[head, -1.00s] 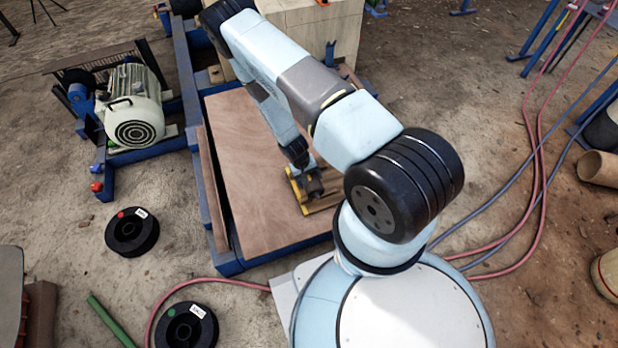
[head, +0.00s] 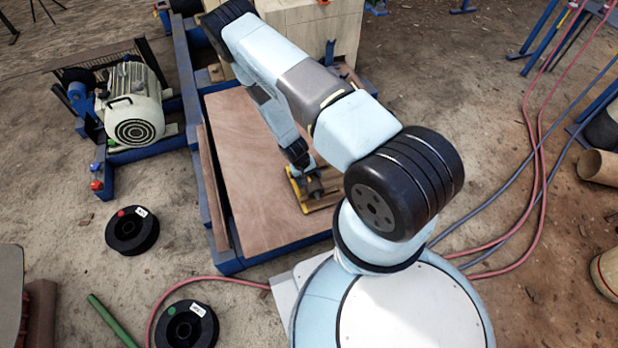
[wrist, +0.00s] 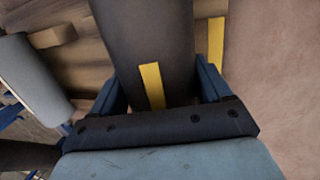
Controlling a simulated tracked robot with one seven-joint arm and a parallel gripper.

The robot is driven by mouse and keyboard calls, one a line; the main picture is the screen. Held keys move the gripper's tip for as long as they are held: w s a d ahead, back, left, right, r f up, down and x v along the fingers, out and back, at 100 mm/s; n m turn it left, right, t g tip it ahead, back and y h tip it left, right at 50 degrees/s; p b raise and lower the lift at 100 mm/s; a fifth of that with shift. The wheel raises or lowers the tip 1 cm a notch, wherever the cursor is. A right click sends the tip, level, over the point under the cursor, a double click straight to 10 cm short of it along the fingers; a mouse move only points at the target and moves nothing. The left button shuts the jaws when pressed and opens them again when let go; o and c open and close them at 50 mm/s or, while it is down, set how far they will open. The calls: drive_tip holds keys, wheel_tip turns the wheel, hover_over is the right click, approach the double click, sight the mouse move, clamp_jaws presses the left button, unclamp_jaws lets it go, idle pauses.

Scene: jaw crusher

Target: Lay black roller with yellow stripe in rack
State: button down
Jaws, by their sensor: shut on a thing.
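The black roller with a yellow stripe (wrist: 150,45) lies between the fingers of my gripper (wrist: 160,88), which is shut on it. The yellow stripe faces the wrist camera. In the head view my gripper (head: 305,176) is low over the wooden rack (head: 323,204), which has a yellow edge and sits on the brown board. The roller shows there only as a small dark end (head: 315,188). In the wrist view, wooden rack parts (wrist: 75,62) lie beneath and to the left of the roller. Whether the roller touches the rack is hidden.
The brown board (head: 240,160) lies in a blue frame (head: 285,249) and is mostly bare left of the rack. A wooden crate (head: 315,40) stands behind it. A pale motor (head: 134,108) and black spools (head: 132,230) are to the left. A light grey cylinder (wrist: 32,78) is left in the wrist view.

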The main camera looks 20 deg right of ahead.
drive_tip(key=shift+f, duration=0.65)
unclamp_jaws()
drive_tip(key=shift+r, duration=0.1)
drive_tip(key=v, duration=1.3)
drive_tip(key=shift+r, duration=0.2)
drive_tip(key=shift+a, duration=0.1)
